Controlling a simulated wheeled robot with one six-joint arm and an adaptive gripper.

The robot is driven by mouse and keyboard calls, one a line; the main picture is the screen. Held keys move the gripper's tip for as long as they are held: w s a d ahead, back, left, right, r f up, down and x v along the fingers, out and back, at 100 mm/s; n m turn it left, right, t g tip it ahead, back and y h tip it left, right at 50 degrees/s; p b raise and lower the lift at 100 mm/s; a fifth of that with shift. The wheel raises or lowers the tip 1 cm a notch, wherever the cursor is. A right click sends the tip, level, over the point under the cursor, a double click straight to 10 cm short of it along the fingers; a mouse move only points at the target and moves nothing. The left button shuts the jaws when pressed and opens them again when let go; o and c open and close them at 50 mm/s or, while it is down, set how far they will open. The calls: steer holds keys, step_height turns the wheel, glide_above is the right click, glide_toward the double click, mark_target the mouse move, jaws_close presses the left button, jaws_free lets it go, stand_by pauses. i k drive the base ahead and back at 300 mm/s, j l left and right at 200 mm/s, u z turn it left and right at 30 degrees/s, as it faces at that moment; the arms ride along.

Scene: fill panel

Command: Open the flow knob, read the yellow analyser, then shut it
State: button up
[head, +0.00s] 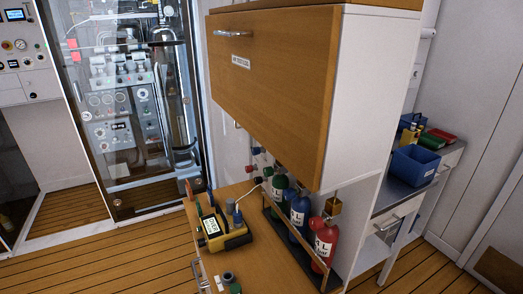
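The yellow analyser (237,241), yellow and black with a small lit display, sits on the wooden bench top below the cabinet. I cannot tell which part is the flow knob. Small red and blue fittings show on the wall behind the bottles, partly hidden by the cabinet. My gripper is not in view.
Green (279,186), blue (299,213) and red (324,243) bottles stand in a rack right of the analyser. A wooden cabinet (270,75) overhangs them. A glass-fronted panel (125,130) stands behind left. A blue bin (414,166) sits on the right counter. Floor at left is clear.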

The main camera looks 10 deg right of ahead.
mark_target(256, 151)
steer(key=i+j, duration=0.15)
steer(key=j, duration=0.25)
steer(key=i+j, duration=0.2)
steer(key=j, duration=0.2)
steer(key=i+j+z, duration=0.1)
steer(key=j, duration=0.3)
steer(key=i+j, duration=0.2)
steer(key=j, duration=0.2)
